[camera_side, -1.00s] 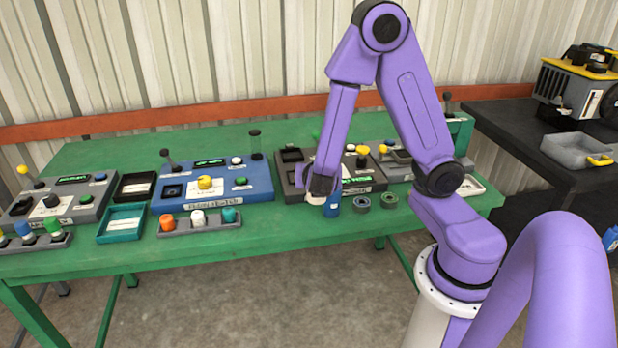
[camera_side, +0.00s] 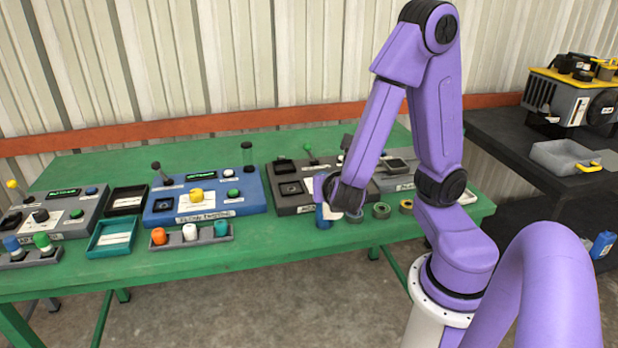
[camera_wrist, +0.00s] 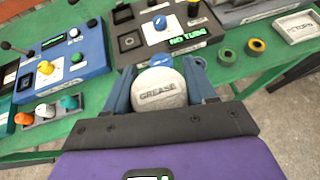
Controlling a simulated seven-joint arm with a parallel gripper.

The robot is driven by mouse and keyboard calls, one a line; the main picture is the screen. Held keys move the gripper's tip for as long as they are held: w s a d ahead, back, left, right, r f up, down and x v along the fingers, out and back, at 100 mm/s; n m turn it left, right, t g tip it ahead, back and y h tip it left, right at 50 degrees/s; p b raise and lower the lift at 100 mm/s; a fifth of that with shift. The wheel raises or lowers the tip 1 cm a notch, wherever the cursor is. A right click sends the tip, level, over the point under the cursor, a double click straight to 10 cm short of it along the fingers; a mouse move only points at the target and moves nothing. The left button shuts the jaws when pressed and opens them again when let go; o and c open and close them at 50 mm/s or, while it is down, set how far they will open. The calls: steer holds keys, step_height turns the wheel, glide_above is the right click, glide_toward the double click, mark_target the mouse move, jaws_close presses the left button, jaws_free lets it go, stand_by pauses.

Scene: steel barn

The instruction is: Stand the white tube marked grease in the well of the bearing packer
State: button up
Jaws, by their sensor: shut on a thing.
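My gripper (camera_wrist: 158,90) is shut on the white tube (camera_wrist: 160,88), whose round face reads GREASE. In the side view my gripper (camera_side: 333,208) is low over the bench's front edge, in front of a dark grey machine (camera_side: 315,207). I take this machine for the bearing packer, though its label is unclear. In the wrist view its display reads NO TUBE, and its square well (camera_wrist: 130,42) is open and empty, ahead and left of the tube. A blue round part (camera_wrist: 161,60) shows just beyond the tube; I cannot tell whether it belongs to it.
A blue machine (camera_side: 205,195) and a rack of coloured caps (camera_side: 190,235) stand to the left. A lever (camera_side: 309,150) rises at the grey machine's back.

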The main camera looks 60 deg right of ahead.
steer(key=w+d+r, duration=0.2)
steer(key=w+d, duration=0.6)
steer(key=w, duration=0.1)
steer(key=w+d+r, duration=0.2)
steer(key=w+d, duration=0.7)
steer(key=w+d+f, duration=0.2)
steer(key=w+f, duration=0.1)
steer(key=w, duration=0.1)
steer(key=w+d+f, duration=0.2)
steer(key=w+f, duration=0.1)
steer(key=w, duration=0.1)
steer(key=w+d+f, duration=0.2)
steer(key=w+f, duration=0.1)
steer(key=f, duration=0.1)
steer(key=shift+w+f, duration=0.1)
steer(key=shift+w, duration=0.3)
steer(key=shift+f, duration=1.5)
steer(key=shift+f, duration=0.15)
steer(key=o, duration=1.2)
